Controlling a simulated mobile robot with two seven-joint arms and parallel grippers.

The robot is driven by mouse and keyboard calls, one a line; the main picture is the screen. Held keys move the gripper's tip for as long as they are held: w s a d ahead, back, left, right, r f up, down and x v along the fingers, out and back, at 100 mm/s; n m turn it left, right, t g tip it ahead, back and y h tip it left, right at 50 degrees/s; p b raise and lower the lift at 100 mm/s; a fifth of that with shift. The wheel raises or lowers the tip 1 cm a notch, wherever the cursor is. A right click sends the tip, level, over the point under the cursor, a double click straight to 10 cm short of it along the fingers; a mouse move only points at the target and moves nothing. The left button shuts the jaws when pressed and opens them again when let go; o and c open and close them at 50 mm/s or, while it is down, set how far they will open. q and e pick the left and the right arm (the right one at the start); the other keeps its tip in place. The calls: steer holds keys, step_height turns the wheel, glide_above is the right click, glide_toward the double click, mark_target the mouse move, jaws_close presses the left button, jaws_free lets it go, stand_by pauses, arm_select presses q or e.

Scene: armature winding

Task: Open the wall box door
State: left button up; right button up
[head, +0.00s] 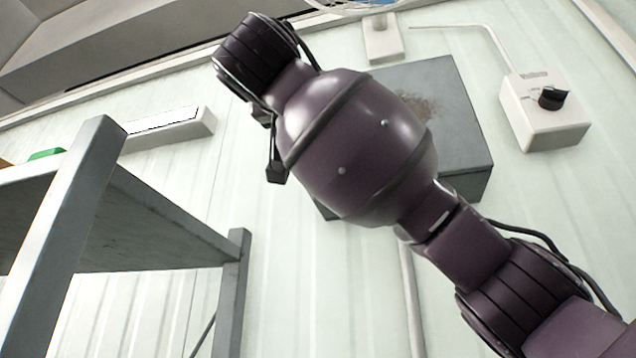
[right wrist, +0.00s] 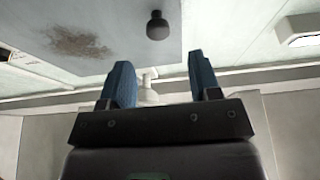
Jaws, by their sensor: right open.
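The grey wall box (head: 455,115) hangs on the pale panelled wall in the head view, partly hidden behind my right arm. Its front looks shut and has a brown rust stain. In the right wrist view the grey door (right wrist: 110,20) shows the same stain, with a black round knob (right wrist: 157,25) standing on it. My right gripper (right wrist: 159,62) is open, with two blue fingers apart and nothing between them. The knob appears beyond the fingertips, roughly in line with the gap; I see no contact. My right gripper is not clearly visible in the head view. My left gripper is out of view.
A white control box (head: 545,112) with a black dial is on the wall to the right. A grey metal shelf frame (head: 95,200) stands at the left. A white wall fixture (head: 170,128) is above it. A vertical pipe (head: 411,300) runs below the wall box.

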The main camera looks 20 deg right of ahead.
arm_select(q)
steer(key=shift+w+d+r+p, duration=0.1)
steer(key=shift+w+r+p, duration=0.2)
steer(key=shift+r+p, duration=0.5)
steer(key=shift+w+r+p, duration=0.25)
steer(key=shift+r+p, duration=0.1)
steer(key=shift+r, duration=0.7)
arm_select(e)
steer(key=x, duration=0.8)
steer(key=shift+s, duration=0.15)
steer(key=c, duration=0.8)
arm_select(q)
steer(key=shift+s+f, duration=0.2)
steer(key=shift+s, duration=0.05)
arm_select(e)
jaws_close()
